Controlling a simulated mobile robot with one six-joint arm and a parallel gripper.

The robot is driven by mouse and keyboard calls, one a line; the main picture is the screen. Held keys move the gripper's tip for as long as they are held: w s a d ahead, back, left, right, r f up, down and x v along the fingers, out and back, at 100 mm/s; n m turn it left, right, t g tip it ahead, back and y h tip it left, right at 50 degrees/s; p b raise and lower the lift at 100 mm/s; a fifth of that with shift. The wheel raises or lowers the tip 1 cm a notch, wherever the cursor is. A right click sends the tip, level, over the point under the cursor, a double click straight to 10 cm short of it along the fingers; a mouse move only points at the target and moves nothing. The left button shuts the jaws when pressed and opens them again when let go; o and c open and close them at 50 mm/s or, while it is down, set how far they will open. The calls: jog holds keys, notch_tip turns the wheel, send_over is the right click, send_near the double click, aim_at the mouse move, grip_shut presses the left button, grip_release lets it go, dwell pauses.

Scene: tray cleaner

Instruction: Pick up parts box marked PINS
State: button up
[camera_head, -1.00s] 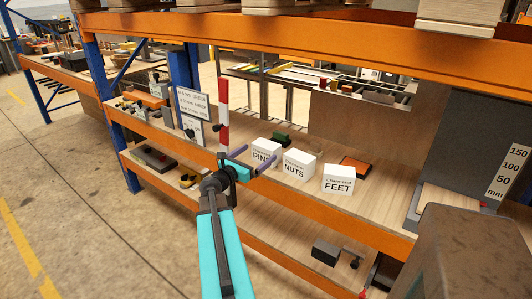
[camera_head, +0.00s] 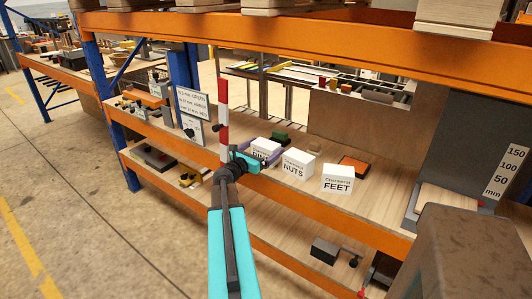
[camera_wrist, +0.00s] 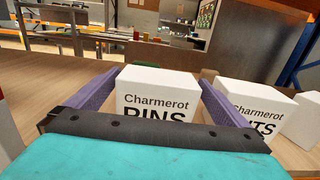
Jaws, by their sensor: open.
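The white parts box marked PINS (camera_wrist: 157,92) stands upright on the wooden shelf, between the two purple fingers of my gripper (camera_wrist: 155,100) in the wrist view. The fingers are open, one on each side of the box; I cannot tell whether they touch it. In the head view the PINS box (camera_head: 265,146) is partly hidden by my gripper (camera_head: 259,156). The box marked NUTS (camera_head: 297,164) stands close to its right, beside the right finger.
The box marked FEET (camera_head: 337,179) stands further right. A green block (camera_head: 280,138) lies behind the PINS box. A red and white post (camera_head: 223,125) stands just left of my gripper. An orange beam (camera_head: 300,207) edges the shelf, and another shelf hangs above.

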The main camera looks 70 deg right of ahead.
aim_at(269, 141)
jog(key=x, duration=0.2)
jog(key=p+x, duration=0.1)
jog(key=shift+d+r, duration=0.1)
jog(key=shift+r, duration=0.15)
jog(key=shift+x, duration=0.95)
jog(key=shift+f, duration=0.1)
jog(key=c, duration=1.2)
jog(key=shift+o, duration=0.2)
notch_tip(269, 141, up, 18)
jog(key=shift+b, duration=0.3)
